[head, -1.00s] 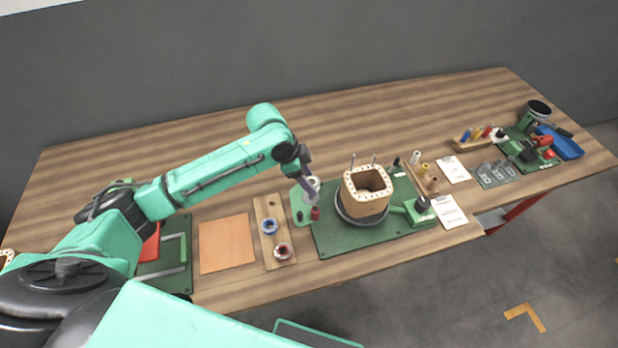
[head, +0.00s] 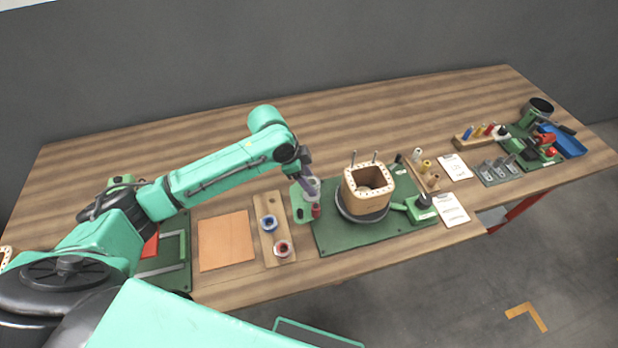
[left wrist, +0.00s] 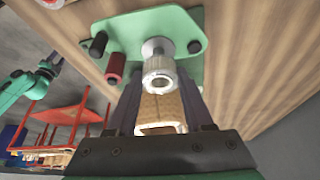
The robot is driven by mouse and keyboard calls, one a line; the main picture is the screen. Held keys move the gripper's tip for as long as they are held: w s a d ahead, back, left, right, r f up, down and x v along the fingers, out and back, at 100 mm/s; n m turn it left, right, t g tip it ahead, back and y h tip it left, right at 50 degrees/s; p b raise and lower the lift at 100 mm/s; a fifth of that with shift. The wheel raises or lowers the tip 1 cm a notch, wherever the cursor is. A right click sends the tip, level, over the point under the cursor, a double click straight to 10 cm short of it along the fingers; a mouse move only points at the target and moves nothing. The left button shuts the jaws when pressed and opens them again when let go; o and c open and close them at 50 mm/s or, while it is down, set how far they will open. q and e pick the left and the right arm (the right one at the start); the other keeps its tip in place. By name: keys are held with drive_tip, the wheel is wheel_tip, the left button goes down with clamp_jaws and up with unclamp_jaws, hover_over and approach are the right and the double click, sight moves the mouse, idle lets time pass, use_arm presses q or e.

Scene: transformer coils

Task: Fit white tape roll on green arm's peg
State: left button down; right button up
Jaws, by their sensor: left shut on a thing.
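The white tape roll (head: 313,186) is between the fingertips of my left gripper (head: 306,180), beside the green arm (head: 302,208). In the left wrist view the left gripper (left wrist: 160,88) is shut on the pale roll (left wrist: 160,78). The green arm (left wrist: 180,22) is just beyond it, with a round pale flange (left wrist: 155,46) in line with the roll. I cannot tell whether the roll is around the peg, as the roll hides it. A red spool (left wrist: 115,68) and a black knob (left wrist: 98,45) are on the green arm.
The wooden coil former (head: 368,190) stands on a green board (head: 340,237) to the right. A wooden strip (head: 270,206) with blue and red rings and an orange mat (head: 226,242) lie to the left. The table behind is clear.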

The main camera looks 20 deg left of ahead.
idle(0.4)
use_arm(q)
drive_tip(key=shift+f+p, duration=0.15)
drive_tip(key=shift+p, duration=0.2)
drive_tip(key=shift+f, duration=0.1)
drive_tip(key=shift+f, duration=0.35)
drive_tip(key=shift+f, duration=0.75)
idle(0.3)
unclamp_jaws()
